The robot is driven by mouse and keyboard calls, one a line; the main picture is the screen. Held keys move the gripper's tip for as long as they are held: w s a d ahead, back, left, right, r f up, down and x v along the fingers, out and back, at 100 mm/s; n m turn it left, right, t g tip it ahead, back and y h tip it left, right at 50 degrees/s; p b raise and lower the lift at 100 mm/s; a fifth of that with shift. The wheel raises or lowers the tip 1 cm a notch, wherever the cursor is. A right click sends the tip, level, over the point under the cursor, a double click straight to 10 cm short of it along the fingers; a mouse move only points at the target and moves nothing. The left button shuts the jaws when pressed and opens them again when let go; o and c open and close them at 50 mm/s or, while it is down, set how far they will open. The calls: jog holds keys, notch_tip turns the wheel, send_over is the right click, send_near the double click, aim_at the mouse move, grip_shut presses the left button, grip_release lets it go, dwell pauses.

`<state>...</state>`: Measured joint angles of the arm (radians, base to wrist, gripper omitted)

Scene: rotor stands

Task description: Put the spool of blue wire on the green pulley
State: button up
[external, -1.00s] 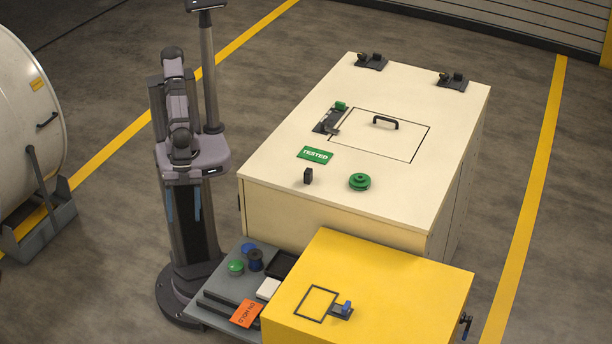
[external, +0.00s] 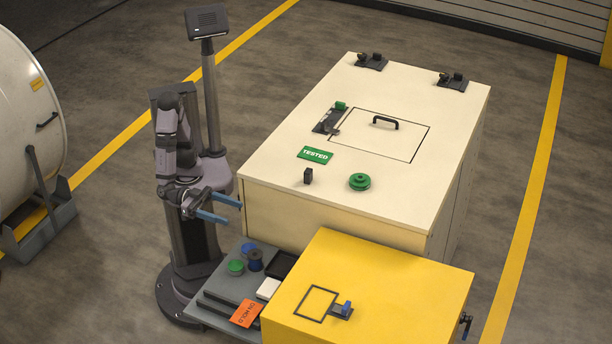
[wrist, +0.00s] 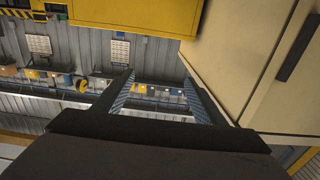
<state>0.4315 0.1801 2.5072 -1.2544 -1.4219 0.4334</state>
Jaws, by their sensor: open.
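The green pulley (external: 359,182) lies on the cream cabinet top, near its front edge. A dark spool with blue wire (external: 255,261) stands on the grey shelf at my base, between a green round item and a blue round item. My gripper (external: 235,210) is open and empty. It is in front of my column, above the grey shelf and left of the cream cabinet. Its two blue fingers point right. In the wrist view my open gripper (wrist: 160,85) has nothing between its fingers, and neither spool nor pulley shows.
A green round item (external: 235,267), a blue round item (external: 248,248), a black tray (external: 281,265), a white block (external: 268,289) and an orange tag (external: 246,313) share the shelf. A yellow box (external: 400,285) stands right of it. A small black block (external: 308,176) stands left of the pulley.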

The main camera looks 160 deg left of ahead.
send_near(250, 253)
jog(key=x, duration=0.2)
jog(key=shift+w+r, duration=0.2)
jog(key=shift+w, duration=0.15)
jog(key=shift+x, duration=1.1)
jog(key=shift+w+a+f, duration=0.15)
jog(key=shift+w+a, duration=0.4)
jog(key=shift+a, duration=0.25)
jog(key=shift+w+a+f, duration=0.1)
jog(key=shift+w+a, duration=0.4)
jog(key=shift+a, duration=0.3)
jog(key=shift+w+a, duration=0.5)
jog(key=shift+w, duration=0.05)
jog(key=c, duration=1.4)
jog(key=shift+r, duration=0.15)
jog(key=shift+r+p, duration=1.15)
jog(key=shift+r, duration=3.75)
